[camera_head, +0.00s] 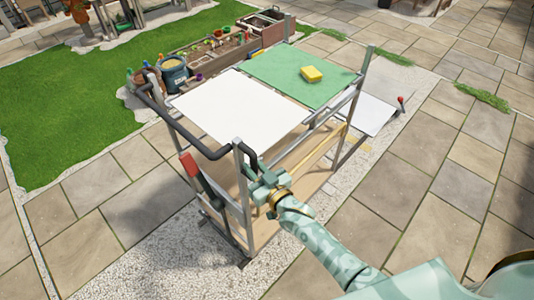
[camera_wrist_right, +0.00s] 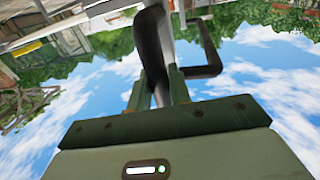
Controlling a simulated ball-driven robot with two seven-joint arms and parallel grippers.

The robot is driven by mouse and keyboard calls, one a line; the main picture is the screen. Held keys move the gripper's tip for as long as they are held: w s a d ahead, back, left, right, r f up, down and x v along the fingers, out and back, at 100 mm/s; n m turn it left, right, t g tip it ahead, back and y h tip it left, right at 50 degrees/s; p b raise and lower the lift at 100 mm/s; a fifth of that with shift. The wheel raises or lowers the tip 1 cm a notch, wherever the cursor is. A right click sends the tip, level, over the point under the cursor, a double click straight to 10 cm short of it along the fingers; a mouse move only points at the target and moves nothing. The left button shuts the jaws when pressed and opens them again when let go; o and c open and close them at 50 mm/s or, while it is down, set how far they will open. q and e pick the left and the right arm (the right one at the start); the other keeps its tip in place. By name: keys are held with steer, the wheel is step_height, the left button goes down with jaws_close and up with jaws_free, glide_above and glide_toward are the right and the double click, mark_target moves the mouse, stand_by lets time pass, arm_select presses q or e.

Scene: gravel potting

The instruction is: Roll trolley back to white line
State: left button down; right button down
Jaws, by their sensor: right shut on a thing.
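The trolley (camera_head: 239,150) stands in the middle of the head view, a metal frame with a white top panel (camera_head: 240,105), a green top panel (camera_head: 300,72) and wooden lower shelves. A black bar handle (camera_head: 172,118) runs round its near left end. My right gripper (camera_head: 262,181) is at the right end of this handle. In the wrist view its fingers (camera_wrist_right: 160,88) are shut on the dark handle bar (camera_wrist_right: 152,50). My left gripper is not in view. I cannot clearly make out a white line on the ground.
A yellow sponge (camera_head: 311,74) lies on the green panel. A red lever (camera_head: 192,170) is on the trolley's near end, and a white flap (camera_head: 370,113) sticks out at right. A planter (camera_head: 215,50) and a bucket (camera_head: 173,72) stand behind it. Open paving (camera_head: 400,180) lies at right.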

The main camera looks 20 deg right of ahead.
steer(key=shift+s+a, duration=0.45)
steer(key=shift+a, duration=0.35)
steer(key=shift+s+a, duration=0.45)
steer(key=shift+a, duration=0.35)
steer(key=c, duration=1.3)
jaws_free()
steer(key=shift+c, duration=0.2)
steer(key=v, duration=1.6)
steer(key=shift+p, duration=0.45)
steer(key=shift+s+f, duration=0.1)
steer(key=shift+s, duration=0.05)
